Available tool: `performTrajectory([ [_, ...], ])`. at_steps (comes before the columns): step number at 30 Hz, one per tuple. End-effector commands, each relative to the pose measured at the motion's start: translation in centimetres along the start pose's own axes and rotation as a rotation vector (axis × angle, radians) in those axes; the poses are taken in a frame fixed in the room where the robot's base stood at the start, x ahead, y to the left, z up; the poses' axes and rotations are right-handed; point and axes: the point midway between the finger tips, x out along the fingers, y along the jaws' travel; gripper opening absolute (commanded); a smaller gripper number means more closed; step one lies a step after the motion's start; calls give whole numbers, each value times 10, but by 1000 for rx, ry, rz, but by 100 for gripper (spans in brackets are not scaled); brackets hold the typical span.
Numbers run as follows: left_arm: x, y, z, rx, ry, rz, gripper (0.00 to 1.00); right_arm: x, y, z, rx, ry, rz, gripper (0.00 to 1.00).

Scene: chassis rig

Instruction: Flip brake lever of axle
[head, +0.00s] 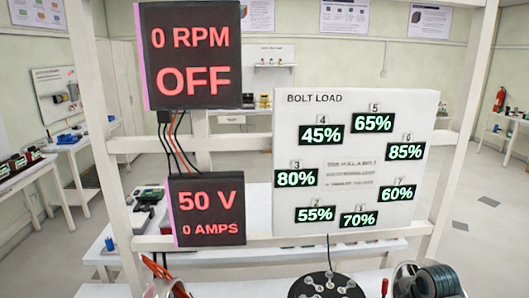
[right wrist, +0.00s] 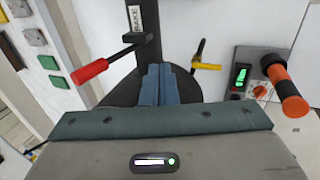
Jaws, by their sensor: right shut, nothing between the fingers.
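In the right wrist view a lever with a red grip (right wrist: 90,72) sticks out to the left from a black upright post (right wrist: 150,45). The post carries a white label that seems to read BRAKE (right wrist: 136,18). My right gripper (right wrist: 160,70) is shut and empty, its blue-grey fingers together in front of the post. The red grip is to the left of the fingertips and apart from them. The axle cannot be clearly made out. Neither gripper shows in the head view.
Further right is a box with a green display and an orange-black handle (right wrist: 287,88). Green buttons (right wrist: 48,62) line the left. In the head view, displays read OFF (head: 193,81) and 50 V (head: 208,193).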

Motion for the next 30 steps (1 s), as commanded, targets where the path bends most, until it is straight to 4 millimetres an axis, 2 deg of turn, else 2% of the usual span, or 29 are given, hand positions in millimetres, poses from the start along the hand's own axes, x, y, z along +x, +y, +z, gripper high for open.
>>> performTrajectory([
  [10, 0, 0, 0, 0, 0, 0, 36, 6, -2, 0, 0, 0, -1, 0],
  [23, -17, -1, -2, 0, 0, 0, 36, -19, 5, 0, 0, 1, 0, 0],
  [30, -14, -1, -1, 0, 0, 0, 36, -31, 8, 0, 0, 0, 1, 0],
])
